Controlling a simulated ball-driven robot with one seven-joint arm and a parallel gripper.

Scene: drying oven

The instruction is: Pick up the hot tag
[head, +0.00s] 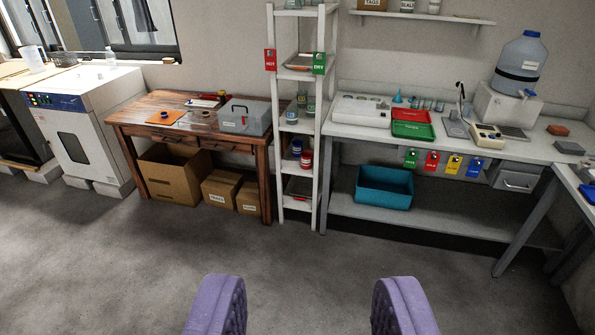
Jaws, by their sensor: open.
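Several coloured tags hang in a row from the front edge of the right bench: a green tag (410,158), a red tag (432,162), a yellow tag (453,165) and a blue tag (476,167). Their lettering is too small to read surely, so I cannot tell which is the hot tag; the red one is a possible match. Another red tag (270,60) and a green tag (319,63) are on the white shelf's uprights. My gripper (310,303) shows two purple padded fingers, wide apart and empty, far from all the tags.
The floor (300,260) ahead is clear. A white shelf rack (322,120) stands between the wooden table (160,105) and the right bench (470,150). A teal bin (384,188) sits on the bench's lower shelf. A white oven (80,140) stands left. Another bench corner juts in at right.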

